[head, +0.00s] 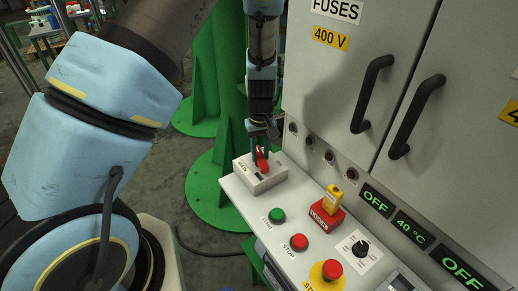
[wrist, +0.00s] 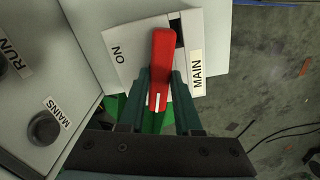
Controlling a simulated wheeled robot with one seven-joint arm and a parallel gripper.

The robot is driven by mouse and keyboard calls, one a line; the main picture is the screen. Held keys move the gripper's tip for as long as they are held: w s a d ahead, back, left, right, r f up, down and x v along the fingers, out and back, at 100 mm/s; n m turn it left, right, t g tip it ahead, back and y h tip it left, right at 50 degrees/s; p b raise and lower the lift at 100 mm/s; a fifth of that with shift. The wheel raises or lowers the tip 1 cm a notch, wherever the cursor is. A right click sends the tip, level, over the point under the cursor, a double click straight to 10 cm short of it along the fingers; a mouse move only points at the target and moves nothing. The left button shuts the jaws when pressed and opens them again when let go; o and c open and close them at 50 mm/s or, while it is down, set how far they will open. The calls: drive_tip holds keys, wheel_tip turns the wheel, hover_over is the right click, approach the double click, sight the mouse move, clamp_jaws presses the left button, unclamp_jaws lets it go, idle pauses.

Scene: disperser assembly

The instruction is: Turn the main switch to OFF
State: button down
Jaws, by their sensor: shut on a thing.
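The main switch is a light grey box (head: 262,182) with a red lever (head: 262,161), at the far left corner of the console. In the wrist view the red lever (wrist: 162,50) lies between an ON label (wrist: 117,53) on the left and a MAIN label (wrist: 197,65) on the right. Part of a dark slot shows beside the lever's top. My gripper (head: 262,143) reaches down onto the lever from above. In the wrist view my gripper (wrist: 161,84) has one finger on each side of the lever, shut on it. I see no OFF label on the switch.
The console bears a green button (head: 277,215), a red STOP button (head: 299,242), a red block with a yellow top (head: 328,210), a black knob (head: 361,248) and an emergency button (head: 329,272). A grey cabinet with black handles (head: 372,94) rises behind. Green displays (head: 376,200) read OFF and 40 °C.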

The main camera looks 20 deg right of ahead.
sight(260, 155)
drive_tip(key=shift+w+r+n+p, duration=0.15)
drive_tip(key=shift+n+p, duration=0.3)
drive_tip(key=shift+n, duration=1.15)
drive_tip(key=shift+w, duration=0.1)
drive_tip(key=c, duration=1)
unclamp_jaws()
drive_tip(key=o, duration=0.4)
wheel_tip(260, 155, up, 11)
drive_tip(key=b, duration=0.1)
drive_tip(key=shift+f, duration=0.2)
